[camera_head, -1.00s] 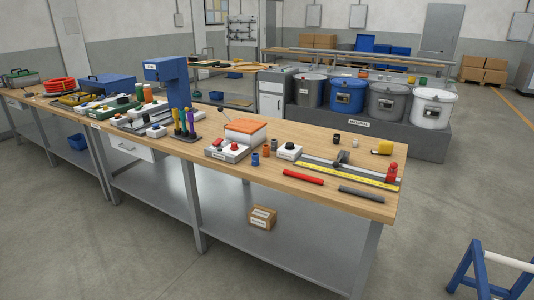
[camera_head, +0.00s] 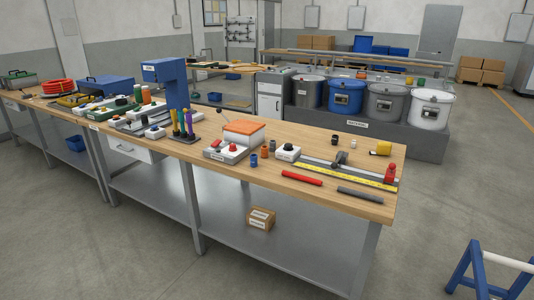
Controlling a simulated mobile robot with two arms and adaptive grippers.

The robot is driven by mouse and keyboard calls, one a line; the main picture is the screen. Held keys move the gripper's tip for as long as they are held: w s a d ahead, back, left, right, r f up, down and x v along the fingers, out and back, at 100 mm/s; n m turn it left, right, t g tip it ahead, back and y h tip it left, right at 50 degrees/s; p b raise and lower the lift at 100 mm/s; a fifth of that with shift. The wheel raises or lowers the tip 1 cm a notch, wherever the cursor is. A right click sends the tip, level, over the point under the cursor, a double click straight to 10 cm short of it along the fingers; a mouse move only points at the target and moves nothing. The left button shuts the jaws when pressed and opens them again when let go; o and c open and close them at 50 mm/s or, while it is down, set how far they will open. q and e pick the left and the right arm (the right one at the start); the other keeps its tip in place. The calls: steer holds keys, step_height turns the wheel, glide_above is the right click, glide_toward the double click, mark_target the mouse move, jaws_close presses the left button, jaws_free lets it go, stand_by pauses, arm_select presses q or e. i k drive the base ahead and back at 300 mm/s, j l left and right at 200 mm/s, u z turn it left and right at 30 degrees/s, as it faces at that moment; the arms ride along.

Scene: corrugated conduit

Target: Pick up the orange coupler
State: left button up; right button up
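A small upright orange cylinder (camera_head: 265,152), which looks like the orange coupler, stands on the near wooden workbench (camera_head: 335,205). A blue cylinder (camera_head: 254,160) stands just left of and in front of it, and a dark grey one (camera_head: 272,146) is close behind it to the right. A white box with a black knob (camera_head: 288,152) is to its right. Neither of my grippers is in view.
A red bar (camera_head: 302,178), a dark bar (camera_head: 360,195) and a yellow measuring strip (camera_head: 350,176) lie to the right. A box with a red button (camera_head: 231,150) is to the left. A blue trestle (camera_head: 462,272) stands on the floor at lower right.

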mark_target(265, 149)
steer(key=i+j+z, duration=0.3)
steer(key=i+j, duration=0.6)
steer(key=i, duration=0.15)
